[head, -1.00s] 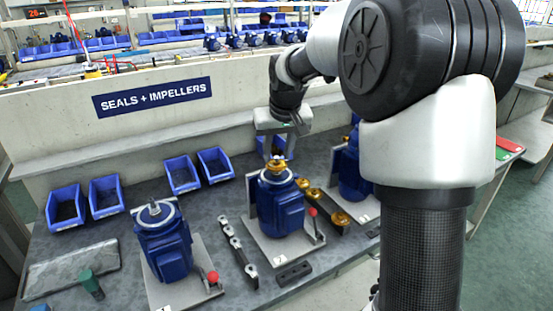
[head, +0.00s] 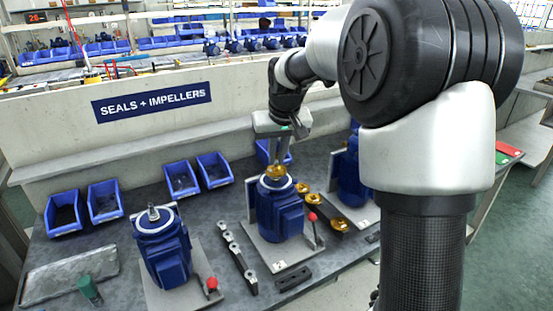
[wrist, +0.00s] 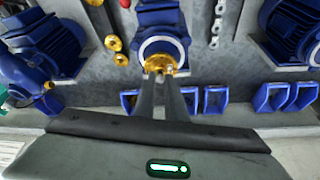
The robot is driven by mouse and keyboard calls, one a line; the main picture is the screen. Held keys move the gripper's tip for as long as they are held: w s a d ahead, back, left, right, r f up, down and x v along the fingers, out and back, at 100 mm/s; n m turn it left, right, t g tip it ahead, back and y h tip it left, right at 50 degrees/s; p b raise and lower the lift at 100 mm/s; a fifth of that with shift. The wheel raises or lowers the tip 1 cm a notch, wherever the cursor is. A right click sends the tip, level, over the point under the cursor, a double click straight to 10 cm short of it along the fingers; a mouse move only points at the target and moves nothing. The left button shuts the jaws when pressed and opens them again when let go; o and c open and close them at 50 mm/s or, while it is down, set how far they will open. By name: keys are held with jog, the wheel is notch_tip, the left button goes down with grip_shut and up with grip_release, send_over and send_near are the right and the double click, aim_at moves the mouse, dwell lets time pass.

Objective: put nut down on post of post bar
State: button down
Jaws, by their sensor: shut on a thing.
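My gripper (head: 276,166) points down over the middle blue pump (head: 280,212), its fingers shut on a brass nut (head: 277,173). In the wrist view the nut (wrist: 160,64) sits between the fingertips (wrist: 161,74), in front of the pump's pale end ring (wrist: 165,47). I cannot tell whether the nut still touches the pump's shaft. The post bar (head: 325,213) lies just right of that pump, with brass nuts on it. In the wrist view this bar (wrist: 115,28) shows left of the pump, apart from my gripper.
A second bar with silver pieces (head: 237,250) lies left of the middle pump. Other blue pumps stand left (head: 165,250) and right (head: 351,180). A red-knobbed lever (head: 313,217) rises beside the middle pump. Blue bins (head: 181,179) line the back of the bench.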

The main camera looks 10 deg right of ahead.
notch_tip(320, 180, up, 16)
jog(key=p, duration=0.8)
dwell(0.3)
jog(key=shift+f, duration=0.15)
